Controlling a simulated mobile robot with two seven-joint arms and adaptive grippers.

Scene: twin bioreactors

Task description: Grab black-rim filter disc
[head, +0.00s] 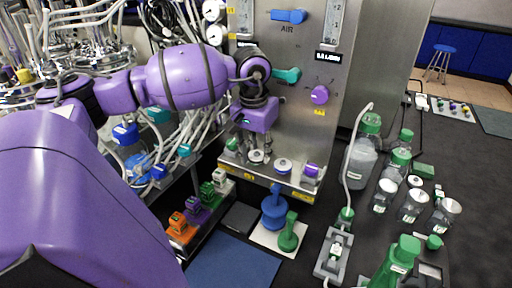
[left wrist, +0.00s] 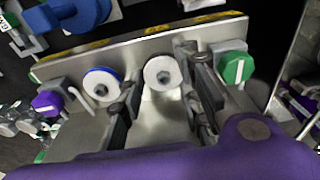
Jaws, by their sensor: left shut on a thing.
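The black-rim filter disc (head: 256,156) is a small white disc with a dark edge on the steel ledge of the bioreactor panel. In the left wrist view the disc (left wrist: 163,73) sits between the two fingers. My left gripper (head: 256,150) points down over the ledge and is shut on this disc; it also shows in the left wrist view (left wrist: 163,92). I cannot tell whether the disc is clear of the ledge. A blue-rim disc (head: 283,166) sits beside it, and it also shows in the left wrist view (left wrist: 103,84). My right gripper is not in view.
A green knob (head: 232,144) and a purple knob (head: 312,170) flank the discs on the ledge. Blue (head: 274,210) and green (head: 289,234) tools stand in front. Tubing crowds the left. Bottles (head: 362,160) and jars stand on the dark bench at right.

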